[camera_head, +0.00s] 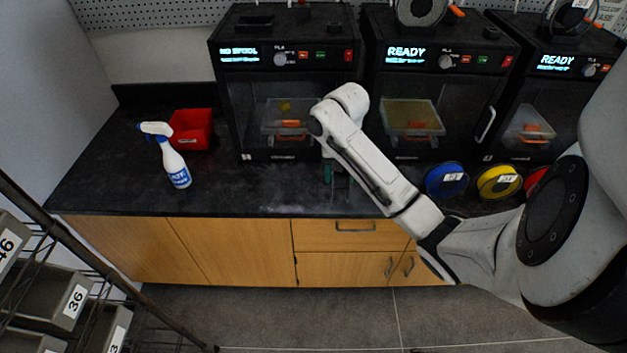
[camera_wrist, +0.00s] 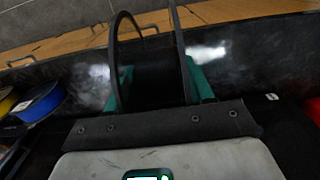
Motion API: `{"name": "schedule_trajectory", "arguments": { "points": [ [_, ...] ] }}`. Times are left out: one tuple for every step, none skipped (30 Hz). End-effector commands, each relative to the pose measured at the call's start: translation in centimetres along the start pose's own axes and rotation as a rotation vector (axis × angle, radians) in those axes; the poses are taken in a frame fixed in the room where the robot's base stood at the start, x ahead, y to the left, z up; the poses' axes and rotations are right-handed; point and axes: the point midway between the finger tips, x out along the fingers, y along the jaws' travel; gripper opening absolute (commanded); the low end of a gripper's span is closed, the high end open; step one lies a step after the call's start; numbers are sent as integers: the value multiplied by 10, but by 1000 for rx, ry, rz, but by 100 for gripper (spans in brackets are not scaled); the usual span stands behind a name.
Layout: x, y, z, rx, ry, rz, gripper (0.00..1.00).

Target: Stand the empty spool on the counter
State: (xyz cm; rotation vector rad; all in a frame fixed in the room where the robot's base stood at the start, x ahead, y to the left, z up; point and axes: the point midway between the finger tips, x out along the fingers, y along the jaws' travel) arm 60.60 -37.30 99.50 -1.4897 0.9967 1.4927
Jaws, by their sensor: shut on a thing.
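The empty spool is black. In the wrist view its thin curved flange (camera_wrist: 181,55) and dark middle sit between the teal fingers of my gripper (camera_wrist: 160,84). My gripper is shut on the spool. In the head view my gripper (camera_head: 336,178) points down over the front part of the black counter (camera_head: 250,197), in front of the gap between the left and middle printers. The spool is hard to make out there, dark against the dark counter. I cannot tell whether it touches the counter.
A spray bottle (camera_head: 174,165) and a red bin (camera_head: 191,129) stand on the left of the counter. Blue (camera_head: 446,180) and yellow (camera_head: 498,182) spools lie to the right. The left printer (camera_head: 285,85) reads "NO SPOOL". Counter between bottle and gripper is clear.

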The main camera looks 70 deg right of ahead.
Motion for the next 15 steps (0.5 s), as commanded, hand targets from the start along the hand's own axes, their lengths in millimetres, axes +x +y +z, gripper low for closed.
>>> {"name": "schedule_trajectory", "arguments": {
  "points": [
    [0, -4, -4, -2, 4, -2, 20],
    [0, -6, -6, -2, 5, -3, 20],
    [1, -8, -8, -2, 6, -3, 20],
    [2, -9, -10, -3, 6, -3, 20],
    [4, -10, -11, -2, 4, -3, 20],
    [5, -11, -13, -3, 4, -2, 20],
    [7, -13, -14, -4, 2, -2, 20],
    [8, -14, -14, -4, 0, -1, 20],
    [10, -15, -16, -5, -2, 0, 20],
    [9, -16, -18, -3, 1, -1, 20],
    [9, -17, -21, -2, 4, -1, 20],
    [10, -18, -23, -3, 5, -1, 20],
    [10, -19, -24, -2, 5, -1, 20],
    [11, -20, -26, -1, 6, -1, 20],
    [12, -21, -27, -2, 6, -1, 20]
  ]
}}
